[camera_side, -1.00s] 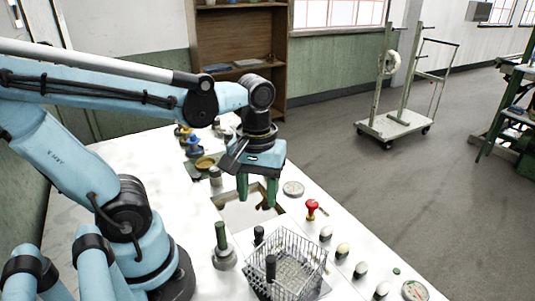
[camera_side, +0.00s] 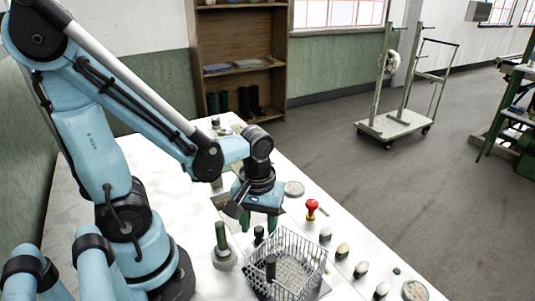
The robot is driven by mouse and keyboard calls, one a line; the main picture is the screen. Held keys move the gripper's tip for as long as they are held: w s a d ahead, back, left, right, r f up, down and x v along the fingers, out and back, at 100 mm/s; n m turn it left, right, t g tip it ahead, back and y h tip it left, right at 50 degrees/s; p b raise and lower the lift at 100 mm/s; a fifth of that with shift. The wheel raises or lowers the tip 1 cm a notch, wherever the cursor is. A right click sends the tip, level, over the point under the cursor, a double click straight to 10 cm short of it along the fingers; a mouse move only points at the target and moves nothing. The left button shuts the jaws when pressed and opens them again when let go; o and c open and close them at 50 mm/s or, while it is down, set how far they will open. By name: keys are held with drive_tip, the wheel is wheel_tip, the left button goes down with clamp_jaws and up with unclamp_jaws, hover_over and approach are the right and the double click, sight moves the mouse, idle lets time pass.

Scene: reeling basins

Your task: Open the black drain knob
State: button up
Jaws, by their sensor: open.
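A small black-topped knob (camera_side: 259,236) stands on the white table just behind the wire basket. A second black upright piece (camera_side: 270,267) shows at the basket's near side; I cannot tell which of the two is the drain knob. My gripper (camera_side: 258,223) points down with its green fingers apart and empty. In the picture it is just above and behind the first black knob; whether it touches it I cannot tell. A green-handled knob (camera_side: 221,239) on a grey base stands to the left, and a red knob (camera_side: 311,208) to the right.
The wire basket (camera_side: 308,247) stands close in front of my gripper. Several pale egg-shaped pieces (camera_side: 342,251) line the table's right side. A round pale disc (camera_side: 294,188) lies behind. My gripper and arm partly cover the square basin opening (camera_side: 221,201).

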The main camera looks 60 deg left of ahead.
drive_tip(key=shift+f, duration=0.2)
drive_tip(key=shift+c, duration=0.2)
clamp_jaws()
